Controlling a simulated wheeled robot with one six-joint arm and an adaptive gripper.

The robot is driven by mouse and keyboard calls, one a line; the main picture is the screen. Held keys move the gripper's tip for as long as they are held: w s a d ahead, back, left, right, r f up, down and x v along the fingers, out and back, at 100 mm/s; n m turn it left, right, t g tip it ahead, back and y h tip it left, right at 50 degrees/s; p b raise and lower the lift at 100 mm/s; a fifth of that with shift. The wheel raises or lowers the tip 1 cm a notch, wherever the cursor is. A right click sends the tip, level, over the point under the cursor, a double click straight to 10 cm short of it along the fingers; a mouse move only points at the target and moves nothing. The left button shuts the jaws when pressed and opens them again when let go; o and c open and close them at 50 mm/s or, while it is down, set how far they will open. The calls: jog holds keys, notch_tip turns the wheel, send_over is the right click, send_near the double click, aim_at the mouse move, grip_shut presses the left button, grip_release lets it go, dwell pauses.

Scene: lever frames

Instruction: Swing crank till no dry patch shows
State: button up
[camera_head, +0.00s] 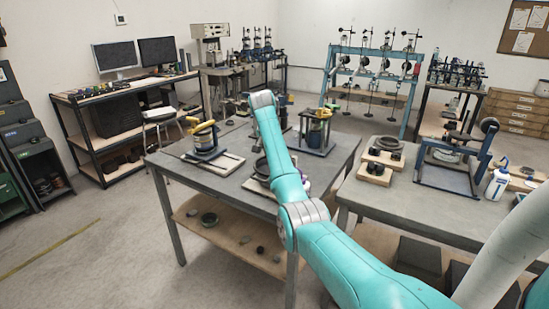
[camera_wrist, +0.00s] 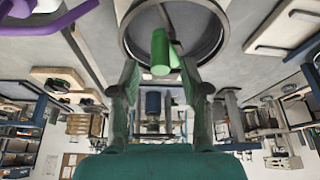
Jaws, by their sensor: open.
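A green upright grip (camera_wrist: 160,50), which looks like the crank's handle, shows in the wrist view. It stands in front of a round, dark-rimmed dish (camera_wrist: 131,40) with a grey inside. My gripper (camera_wrist: 159,68) is open, with one finger on each side of the handle's lower end. I cannot tell whether either finger touches it. In the head view a dark round rim (camera_head: 261,168) shows on the near table, partly covered by my arm. My gripper is hidden there. Whether the dish's surface is wet or dry cannot be made out.
A purple bar (camera_wrist: 55,28) lies left of the dish in the wrist view. On the grey table (camera_head: 225,190), a yellow-topped device (camera_head: 204,137) stands left and a framed device (camera_head: 318,130) stands behind right. A second table (camera_head: 430,205) with a blue-framed device (camera_head: 455,165) is at right.

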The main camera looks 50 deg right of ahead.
jog(key=shift+x, duration=1.7)
jog(key=shift+a, duration=0.1)
grip_shut()
